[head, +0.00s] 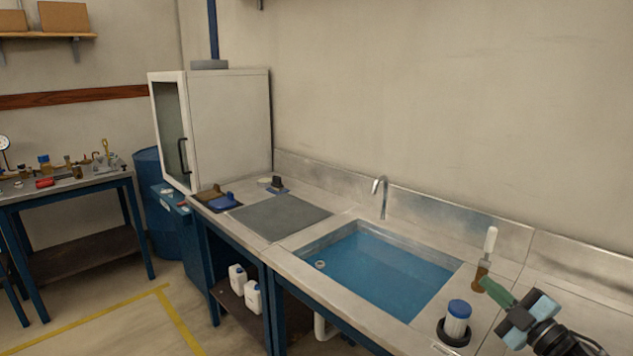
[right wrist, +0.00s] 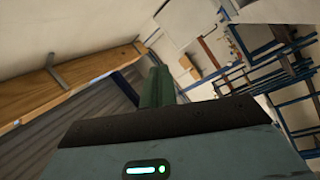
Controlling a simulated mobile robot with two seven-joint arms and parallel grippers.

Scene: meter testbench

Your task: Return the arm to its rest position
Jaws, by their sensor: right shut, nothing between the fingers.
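My right gripper (head: 499,292) is at the lower right of the head view, raised in front of the counter's right end. Its green fingers are together with nothing between them, and they point up and to the left. The right wrist view also shows the closed green fingers (right wrist: 156,88), with no object at their tips. My left gripper is in neither view.
A sink (head: 380,275) of blue water is left of the gripper. A blue-capped white container (head: 457,322) and a white-handled brush (head: 489,244) stand close to the gripper. A white cabinet (head: 230,125) is at the back. Yellow-lined floor (head: 90,322) is open at left.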

